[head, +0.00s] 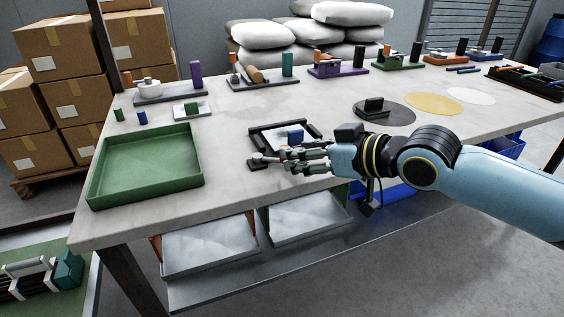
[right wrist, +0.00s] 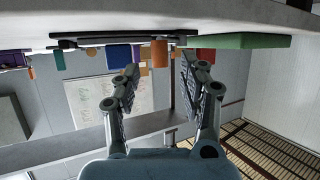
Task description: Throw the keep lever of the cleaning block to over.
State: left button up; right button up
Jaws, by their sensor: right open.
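A low black frame (head: 262,137) with a pale inside and a small blue block (head: 295,136) lies near the table's front edge, in the head view. A small dark piece (head: 257,163) lies at its near left corner. I cannot tell for sure whether this is the cleaning block or which part is the keep lever. My right gripper (head: 290,160) is open and empty at the frame's near side, covering part of it. My left gripper is not in view.
A green tray (head: 150,180) stands left of the frame. A black block (head: 374,106) sits on a dark disc to the right, near yellow (head: 433,103) and white (head: 470,96) discs. Several fixtures line the back edge. The table between tray and frame is clear.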

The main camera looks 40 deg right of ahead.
jog(key=b+x, duration=0.1)
jog(key=x, duration=0.3)
jog(key=shift+w, duration=0.1)
jog(key=shift+w+a+f, duration=0.1)
jog(key=shift+w+f, duration=0.05)
jog(key=shift+w, duration=0.25)
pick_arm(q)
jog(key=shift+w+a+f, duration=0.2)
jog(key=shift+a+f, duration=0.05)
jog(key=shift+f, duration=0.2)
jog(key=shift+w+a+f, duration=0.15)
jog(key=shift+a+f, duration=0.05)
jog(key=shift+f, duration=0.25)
